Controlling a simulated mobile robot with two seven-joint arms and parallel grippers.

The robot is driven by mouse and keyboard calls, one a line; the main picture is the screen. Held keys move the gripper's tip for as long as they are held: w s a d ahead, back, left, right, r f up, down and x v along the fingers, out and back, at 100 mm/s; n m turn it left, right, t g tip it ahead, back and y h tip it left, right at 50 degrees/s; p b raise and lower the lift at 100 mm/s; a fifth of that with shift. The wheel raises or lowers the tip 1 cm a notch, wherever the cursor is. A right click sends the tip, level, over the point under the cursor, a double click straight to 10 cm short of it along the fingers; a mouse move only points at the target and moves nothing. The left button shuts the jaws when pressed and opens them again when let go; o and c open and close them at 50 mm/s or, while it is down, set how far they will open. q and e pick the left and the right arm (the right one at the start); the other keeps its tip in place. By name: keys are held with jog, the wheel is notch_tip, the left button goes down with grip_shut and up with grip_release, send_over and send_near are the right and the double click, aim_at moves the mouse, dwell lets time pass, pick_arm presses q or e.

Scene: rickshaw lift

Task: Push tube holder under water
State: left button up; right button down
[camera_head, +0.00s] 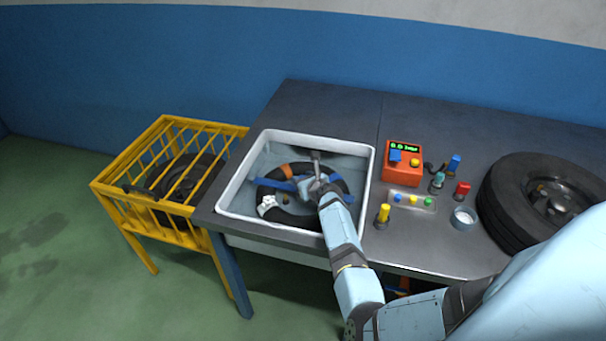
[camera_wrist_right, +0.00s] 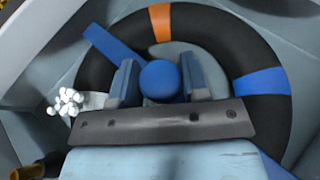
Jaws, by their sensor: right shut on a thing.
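The sink (camera_head: 227,188) is a white basin of water set in the dark bench. A black tube (camera_head: 300,219) with orange and blue bands lies inside it, and its ring fills much of the right wrist view (camera_wrist_right: 97,75). The tube holder (camera_head: 274,184) is a blue bar across the tube; its bar (camera_wrist_right: 108,41) and round blue knob (camera_wrist_right: 160,80) show in the right wrist view. My right gripper (camera_head: 313,186) is shut on the knob, above the tube's middle. White bubbles (camera_wrist_right: 66,102) cluster at the tube's left side. My left gripper is out of view.
A yellow cage (camera_head: 170,210) with a black tyre stands left of the bench. Right of the sink are an orange device (camera_head: 402,163), several small coloured bottles and tools, and a large wheel (camera_head: 540,200). A tap (camera_head: 316,156) is at the sink's back.

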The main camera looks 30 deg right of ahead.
jog(key=shift+f, duration=0.3)
jog(key=c, duration=0.9)
grip_release()
jog(key=o, duration=0.3)
jog(key=shift+w+f, duration=0.1)
jog(key=shift+f, duration=0.05)
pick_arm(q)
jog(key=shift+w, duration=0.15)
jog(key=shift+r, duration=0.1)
pick_arm(e)
jog(key=shift+r, duration=0.25)
